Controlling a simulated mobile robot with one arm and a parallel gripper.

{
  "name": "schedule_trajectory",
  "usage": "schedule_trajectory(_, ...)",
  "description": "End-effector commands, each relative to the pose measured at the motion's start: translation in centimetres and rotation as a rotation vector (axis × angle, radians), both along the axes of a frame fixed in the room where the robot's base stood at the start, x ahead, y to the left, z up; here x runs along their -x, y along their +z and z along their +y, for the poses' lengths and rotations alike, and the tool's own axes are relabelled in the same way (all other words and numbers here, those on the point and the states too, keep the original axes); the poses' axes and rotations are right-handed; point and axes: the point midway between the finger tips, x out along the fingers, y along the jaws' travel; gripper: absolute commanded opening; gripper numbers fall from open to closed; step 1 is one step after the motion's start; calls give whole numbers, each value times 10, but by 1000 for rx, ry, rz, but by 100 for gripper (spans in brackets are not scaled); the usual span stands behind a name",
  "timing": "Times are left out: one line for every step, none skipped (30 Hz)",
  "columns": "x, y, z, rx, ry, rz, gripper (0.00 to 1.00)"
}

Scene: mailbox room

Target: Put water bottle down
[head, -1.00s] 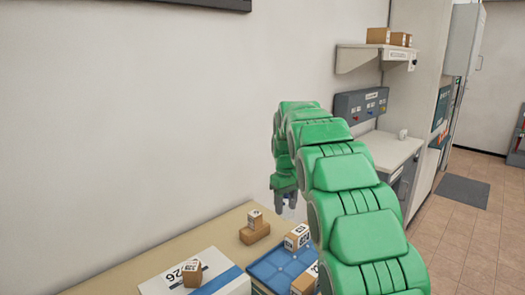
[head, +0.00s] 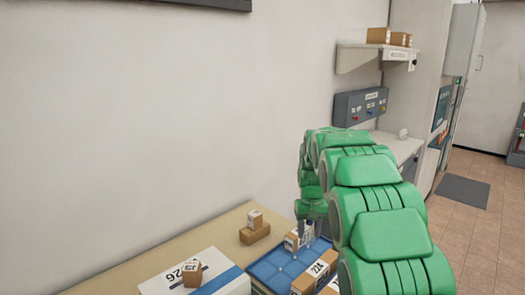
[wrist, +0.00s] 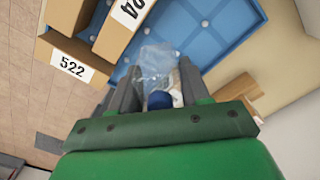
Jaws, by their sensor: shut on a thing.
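The water bottle (wrist: 155,60) is clear with a blue cap and sits between my fingers in the wrist view. My gripper (wrist: 157,82) is shut on it near the cap end. Behind the bottle in that view is the blue quilted-looking tray (wrist: 205,32). In the head view my gripper (head: 314,222) is over the back right part of the blue tray (head: 272,268), beside a small carton. The bottle is hard to make out there. I cannot tell whether its base touches the tray.
Brown cartons marked 224 (head: 318,268) and 522 (wrist: 72,66) stand along the tray's right side. A white box (head: 215,275) with a small carton (head: 192,273) on it lies to the left. The wall is close behind.

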Motion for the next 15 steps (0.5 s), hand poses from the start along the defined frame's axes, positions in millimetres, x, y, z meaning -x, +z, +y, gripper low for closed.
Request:
schedule_trajectory(4,-8,0,0,-16,2,17)
schedule_trajectory(6,-12,0,0,-25,4,17)
schedule_trajectory(8,-17,0,0,-37,6,17)
schedule_trajectory(9,-20,0,0,-44,6,17)
schedule_trajectory(10,-22,0,1,-49,4,17)
schedule_trajectory(10,-24,0,1,-56,2,17)
schedule_trajectory(10,-26,0,1,-60,1,17)
schedule_trajectory(11,-27,0,1,-63,0,17)
schedule_trajectory(11,-27,0,1,-66,-1,17)
schedule_trajectory(11,-28,0,1,-67,-2,17)
schedule_trajectory(11,-28,0,2,-68,-2,17)
schedule_trajectory(11,-28,-1,2,-69,-2,17)
schedule_trajectory(11,-28,-1,2,-69,-2,17)
schedule_trajectory(11,-28,0,2,-69,-2,17)
schedule_trajectory(11,-28,0,2,-68,-2,17)
